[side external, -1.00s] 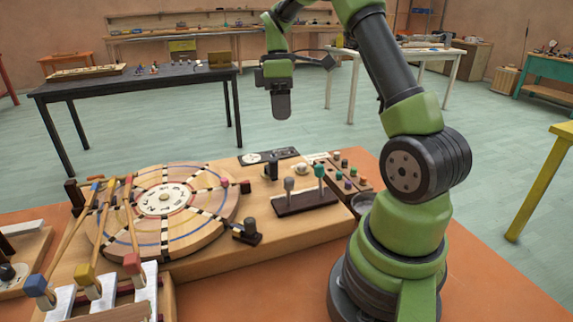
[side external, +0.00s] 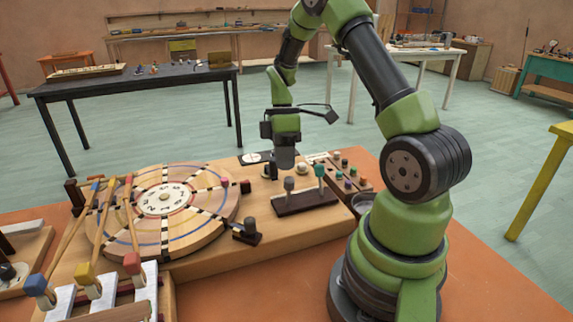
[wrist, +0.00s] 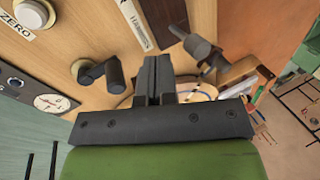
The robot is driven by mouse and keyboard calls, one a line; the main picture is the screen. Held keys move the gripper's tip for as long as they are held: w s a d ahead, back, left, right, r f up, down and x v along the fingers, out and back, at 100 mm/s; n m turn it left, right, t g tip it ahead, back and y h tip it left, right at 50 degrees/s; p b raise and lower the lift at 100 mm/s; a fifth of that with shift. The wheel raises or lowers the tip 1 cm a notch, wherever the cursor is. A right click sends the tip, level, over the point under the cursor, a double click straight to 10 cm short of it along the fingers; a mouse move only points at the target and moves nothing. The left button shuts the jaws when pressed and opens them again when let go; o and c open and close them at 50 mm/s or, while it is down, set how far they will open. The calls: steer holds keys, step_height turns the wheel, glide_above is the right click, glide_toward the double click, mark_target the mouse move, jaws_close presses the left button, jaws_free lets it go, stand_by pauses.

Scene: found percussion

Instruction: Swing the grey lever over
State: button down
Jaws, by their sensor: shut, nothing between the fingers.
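The grey-capped lever (side external: 289,185) stands upright on a dark slotted base (side external: 305,203), left of a teal-capped lever (side external: 320,172). My gripper (side external: 285,164) is shut and empty, pointing down just behind the grey-capped lever and above the board. It appears apart from the lever. In the wrist view my closed fingers (wrist: 153,80) show in the middle. A dark grey stubby handle (wrist: 198,46) lies to their right; I cannot tell which lever it is. A black-handled crank (wrist: 95,74) lies to their left.
A round numbered wooden disc (side external: 165,245) with mallets fills the board's left side. A short dark lever (side external: 248,232) stands by its edge.

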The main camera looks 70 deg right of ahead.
mark_target(291, 177)
steer(key=shift+s+a+f, duration=0.1)
steer(key=shift+s+a, duration=0.45)
steer(key=shift+a, duration=0.35)
steer(key=shift+s, duration=0.1)
steer(key=shift+s+a+r, duration=0.2)
steer(key=shift+s+a, duration=0.5)
steer(key=shift+a, duration=0.05)
steer(key=shift+w+d+f, duration=0.1)
